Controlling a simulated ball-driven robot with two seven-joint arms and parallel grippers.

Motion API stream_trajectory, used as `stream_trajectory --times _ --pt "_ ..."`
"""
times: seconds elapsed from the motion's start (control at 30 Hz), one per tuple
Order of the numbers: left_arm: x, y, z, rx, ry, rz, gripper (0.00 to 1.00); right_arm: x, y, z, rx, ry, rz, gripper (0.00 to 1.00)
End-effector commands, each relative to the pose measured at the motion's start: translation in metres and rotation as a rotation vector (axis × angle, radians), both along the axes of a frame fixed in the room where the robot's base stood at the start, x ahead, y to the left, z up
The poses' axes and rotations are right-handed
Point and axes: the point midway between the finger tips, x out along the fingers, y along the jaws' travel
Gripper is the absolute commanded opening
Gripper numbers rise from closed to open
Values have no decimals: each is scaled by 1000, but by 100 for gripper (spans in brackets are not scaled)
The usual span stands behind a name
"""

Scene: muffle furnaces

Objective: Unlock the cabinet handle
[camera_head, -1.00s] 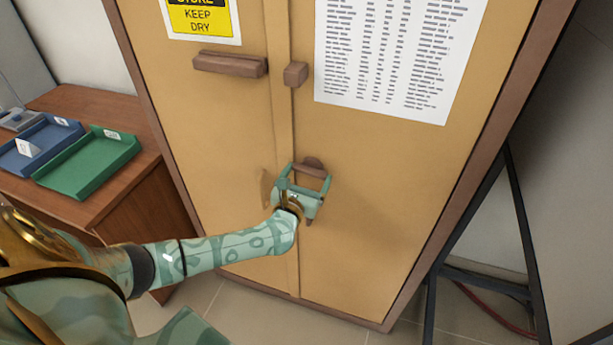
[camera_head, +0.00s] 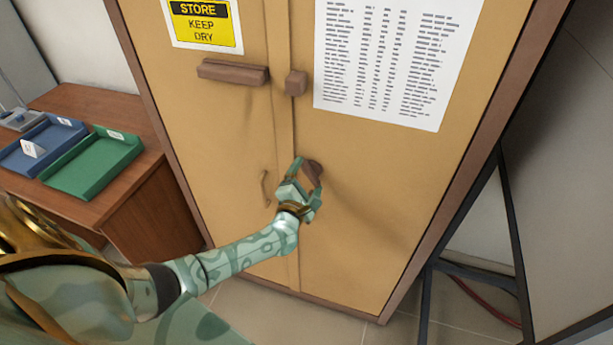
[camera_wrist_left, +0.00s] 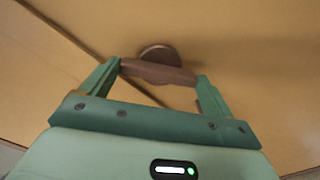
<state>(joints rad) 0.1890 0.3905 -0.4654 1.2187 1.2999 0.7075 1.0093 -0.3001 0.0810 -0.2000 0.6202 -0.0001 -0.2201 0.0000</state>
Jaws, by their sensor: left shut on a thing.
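The tan cabinet (camera_head: 380,200) fills the middle of the head view, with both doors closed. Its brown turning handle (camera_head: 313,171) sits on the right door, close to the seam, and looks steeply tilted. My left gripper (camera_head: 308,175) is shut on this handle. In the left wrist view, the two green fingers of my left gripper (camera_wrist_left: 158,71) grip the ends of the handle's bar (camera_wrist_left: 160,75), in front of its round base (camera_wrist_left: 158,53). The gripper partly hides the handle in the head view. My right gripper is not in view.
A brown latch bar (camera_head: 233,72) and block (camera_head: 296,83) sit higher on the doors. A small pull (camera_head: 264,188) is on the left door. A wooden desk (camera_head: 150,205) with blue and green trays (camera_head: 92,165) stands left. A dark metal frame (camera_head: 520,240) stands right.

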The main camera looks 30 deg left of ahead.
Motion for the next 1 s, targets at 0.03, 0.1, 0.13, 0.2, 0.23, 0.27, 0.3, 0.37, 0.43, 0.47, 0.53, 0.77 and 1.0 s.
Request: stream_trajectory --times 0.03,0.1,0.13,0.2,0.23,0.27,0.3,0.37,0.43,0.47,0.53,0.77,1.0 --pt "0 -1 1 40 12 0 64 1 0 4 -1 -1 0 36" --pt "0 -1 1 104 27 0 64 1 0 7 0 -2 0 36" --pt "0 -1 1 131 34 0 64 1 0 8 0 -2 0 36" --pt "-1 -1 0 192 49 -1 64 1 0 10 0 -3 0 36" --pt "0 -1 0 219 55 0 64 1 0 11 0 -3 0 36" --pt "0 -1 0 242 60 0 64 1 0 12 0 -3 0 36" --pt "0 -1 0 276 69 0 64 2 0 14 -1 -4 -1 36" --pt "0 -1 0 320 80 -1 64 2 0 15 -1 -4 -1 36" --pt "0 -1 0 369 91 -2 64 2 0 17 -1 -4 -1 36" --pt "0 -1 0 388 96 -2 64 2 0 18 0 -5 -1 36" --pt "0 -1 -1 429 106 -2 64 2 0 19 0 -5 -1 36" --pt "0 -1 -1 523 128 -1 64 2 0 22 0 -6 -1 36" --pt "0 -1 -2 562 136 -2 64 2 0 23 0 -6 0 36"
